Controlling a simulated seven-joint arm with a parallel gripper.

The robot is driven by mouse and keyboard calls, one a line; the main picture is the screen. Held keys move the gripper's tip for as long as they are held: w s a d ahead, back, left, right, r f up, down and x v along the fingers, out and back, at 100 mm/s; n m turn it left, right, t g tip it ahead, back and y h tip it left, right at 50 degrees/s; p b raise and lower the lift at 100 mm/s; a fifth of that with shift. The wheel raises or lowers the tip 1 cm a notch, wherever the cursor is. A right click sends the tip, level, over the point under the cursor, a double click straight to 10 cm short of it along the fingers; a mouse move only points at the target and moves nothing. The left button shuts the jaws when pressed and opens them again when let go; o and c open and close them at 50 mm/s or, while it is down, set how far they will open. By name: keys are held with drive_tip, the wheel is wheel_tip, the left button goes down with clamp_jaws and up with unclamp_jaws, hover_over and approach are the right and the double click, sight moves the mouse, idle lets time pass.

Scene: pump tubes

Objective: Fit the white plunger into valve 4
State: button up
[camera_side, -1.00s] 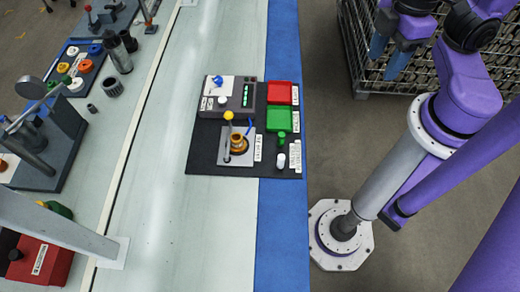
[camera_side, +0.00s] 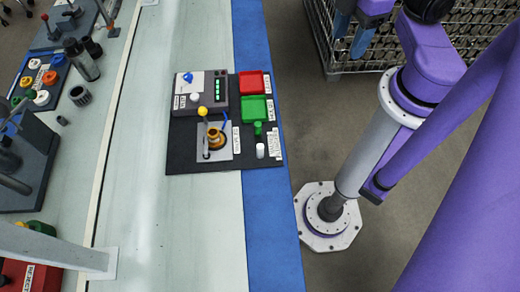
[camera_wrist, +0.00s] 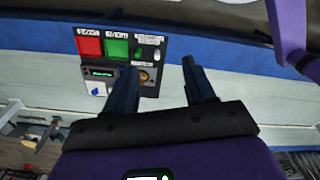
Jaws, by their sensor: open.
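The white plunger (camera_side: 260,150) looks like a small white cylinder standing at the right front of the black board, just below a green one (camera_side: 258,129). In the wrist view the white piece (camera_wrist: 156,54) is small and blurred. A brass round fitting (camera_side: 215,139) sits on a metal plate left of it, beside a yellow-knobbed lever (camera_side: 203,111). It may be the valve; no number 4 is readable. My gripper (camera_side: 349,36) is open and empty, up and to the right, well away from the board. Its two dark fingers (camera_wrist: 160,72) show in the wrist view.
The black board (camera_side: 184,153) also carries a red tray (camera_side: 252,83), a green tray (camera_side: 255,109) and a grey box with a green display (camera_side: 217,90). A wire crate (camera_side: 420,50) stands behind my gripper.

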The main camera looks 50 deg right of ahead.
drive_tip(key=n, duration=0.5)
hover_over(260, 147)
wheel_tip(260, 147, down, 20)
drive_tip(key=f, duration=1.1)
drive_tip(key=shift+w+f, duration=0.2)
drive_tip(key=shift+f, duration=0.15)
drive_tip(key=shift+s+f, duration=0.15)
drive_tip(key=shift+f, duration=2.5)
drive_tip(key=shift+c, duration=0.3)
clamp_jaws()
